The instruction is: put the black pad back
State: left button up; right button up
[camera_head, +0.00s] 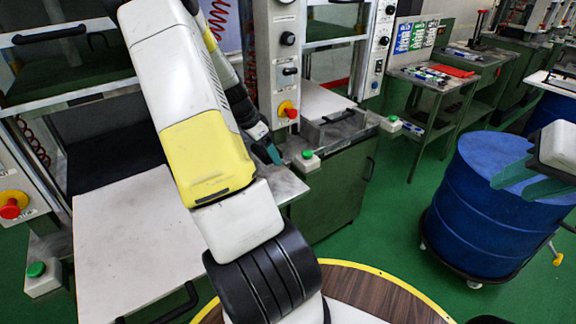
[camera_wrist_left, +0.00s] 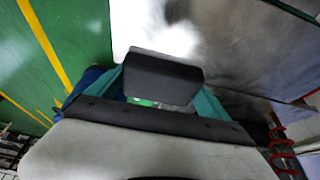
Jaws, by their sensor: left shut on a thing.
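The black pad (camera_wrist_left: 163,78) sits between the two teal fingers of my left gripper (camera_wrist_left: 160,92) in the left wrist view. The gripper is shut on it. In the head view a teal finger of my left gripper (camera_head: 272,154) shows beyond my forearm, near the grey metal ledge of the middle press; I cannot make out the pad there. My right gripper (camera_head: 526,182) is at the right edge of the head view, in front of the blue barrel. Its teal fingers are apart, with nothing seen between them.
A press with a white plate (camera_head: 130,235) stands at left, with a red button (camera_head: 12,207). The middle press has a green button (camera_head: 307,158) and a dark green cabinet (camera_head: 340,195). The blue barrel (camera_head: 480,210) stands on a wheeled base. Green floor is open between cabinet and barrel.

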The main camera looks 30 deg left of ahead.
aim_at(269, 179)
pick_arm(q)
jog(key=shift+s+a+f, duration=0.1)
jog(key=shift+a+f, duration=0.05)
jog(key=shift+a, duration=0.2)
notch_tip(269, 179, down, 10)
jog(key=shift+r, duration=0.25)
